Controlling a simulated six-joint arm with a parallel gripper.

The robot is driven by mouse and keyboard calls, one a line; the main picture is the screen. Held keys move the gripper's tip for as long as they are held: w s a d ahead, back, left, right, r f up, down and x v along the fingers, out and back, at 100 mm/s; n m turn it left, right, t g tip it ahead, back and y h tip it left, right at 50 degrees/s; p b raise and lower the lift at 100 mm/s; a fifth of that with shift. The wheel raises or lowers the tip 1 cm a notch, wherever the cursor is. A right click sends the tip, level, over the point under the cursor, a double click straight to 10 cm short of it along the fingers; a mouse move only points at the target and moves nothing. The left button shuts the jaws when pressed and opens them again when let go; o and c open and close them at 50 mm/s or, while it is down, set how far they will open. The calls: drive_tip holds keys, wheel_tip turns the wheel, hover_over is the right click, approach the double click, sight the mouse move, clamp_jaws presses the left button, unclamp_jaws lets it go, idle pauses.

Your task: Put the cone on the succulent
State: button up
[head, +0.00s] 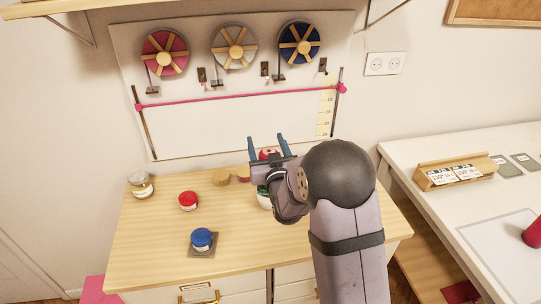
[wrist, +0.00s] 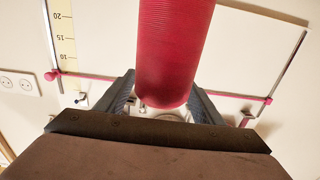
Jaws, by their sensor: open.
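A red ribbed cone (wrist: 176,45) stands large between the fingers of my gripper (wrist: 162,86) in the wrist view. In the head view only a small red part of it (head: 267,154) shows between the fingertips of my gripper (head: 265,138). The fingers are open, one on each side of the cone; whether either touches it is unclear. A green bit of what seems to be the succulent (head: 262,189) and its pale pot show just below, mostly behind my gripper. Whether the cone rests on the succulent is hidden.
On the wooden cabinet top (head: 150,232) are a red-topped jar (head: 188,201), a blue jar (head: 202,238), a glass jar (head: 140,185) and round wooden pieces (head: 221,177). Another red object (head: 533,232) lies on the white table at right.

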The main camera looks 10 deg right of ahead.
drive_tip(key=shift+s, duration=0.2)
drive_tip(key=s+b, duration=1.1)
drive_tip(key=shift+s, duration=0.25)
idle(0.4)
drive_tip(key=s+f+g+p, duration=0.8)
drive_tip(key=s+f+g, duration=0.5)
drive_tip(key=s+f, duration=0.15)
drive_tip(key=s+d+g+p, duration=0.1)
drive_tip(key=s+g, duration=0.4)
drive_tip(key=s, duration=0.6)
drive_tip(key=shift+s+r+p, duration=0.15)
drive_tip(key=shift+s+p, duration=0.2)
drive_tip(key=shift+p, duration=0.5)
